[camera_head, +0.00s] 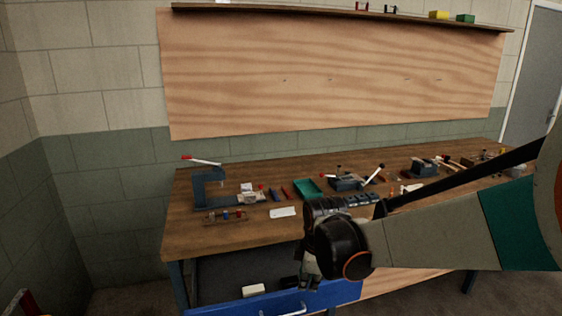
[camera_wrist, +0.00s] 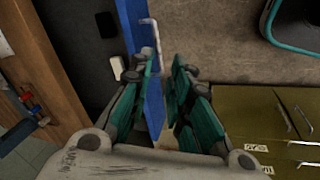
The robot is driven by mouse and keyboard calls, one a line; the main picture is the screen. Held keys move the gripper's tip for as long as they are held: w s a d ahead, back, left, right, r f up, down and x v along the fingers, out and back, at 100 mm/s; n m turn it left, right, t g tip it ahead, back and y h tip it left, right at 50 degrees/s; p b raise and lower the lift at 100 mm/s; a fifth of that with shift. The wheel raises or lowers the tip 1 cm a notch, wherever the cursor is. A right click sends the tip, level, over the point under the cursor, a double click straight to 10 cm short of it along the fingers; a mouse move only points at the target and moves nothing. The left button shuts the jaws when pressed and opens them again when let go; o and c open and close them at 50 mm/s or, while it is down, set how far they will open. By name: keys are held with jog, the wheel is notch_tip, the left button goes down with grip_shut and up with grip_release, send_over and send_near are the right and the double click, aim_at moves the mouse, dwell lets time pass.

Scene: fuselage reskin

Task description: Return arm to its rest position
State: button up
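My gripper (camera_head: 311,272) hangs at the front edge of the wooden workbench, near the right part of the pulled-out blue drawer (camera_head: 240,306). In the wrist view my gripper (camera_wrist: 163,68) has its two green-padded fingers apart, with nothing seen held between them. The blue drawer front (camera_wrist: 153,108) and some floor show behind the gap. My arm reaches in from the right in the head view and hides part of the bench. I cannot tell whether the fingers touch the drawer.
The workbench (camera_head: 190,240) carries an arbor press (camera_head: 208,187), a green tray (camera_head: 307,188) and a vise (camera_head: 424,167). The drawer holds a white block (camera_head: 253,290) and a dark item. An olive cabinet (camera_wrist: 245,115) and a teal-rimmed bin (camera_wrist: 270,30) stand at the right in the wrist view.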

jog(key=s+d+r+m+t, duration=0.1)
jog(key=s+d+r+m, duration=0.2)
jog(key=s, duration=0.4)
jog(key=s+d+r+m+t, duration=0.1)
jog(key=s+d+r+m, duration=0.2)
jog(key=s+d+m, duration=0.2)
jog(key=s+d+r+m+t, duration=0.2)
jog(key=s+d+m, duration=0.3)
jog(key=s+m, duration=0.3)
jog(key=shift+s+r+m+h, duration=0.4)
jog(key=shift+s+r, duration=0.25)
jog(key=shift+s, duration=0.15)
dwell(1.0)
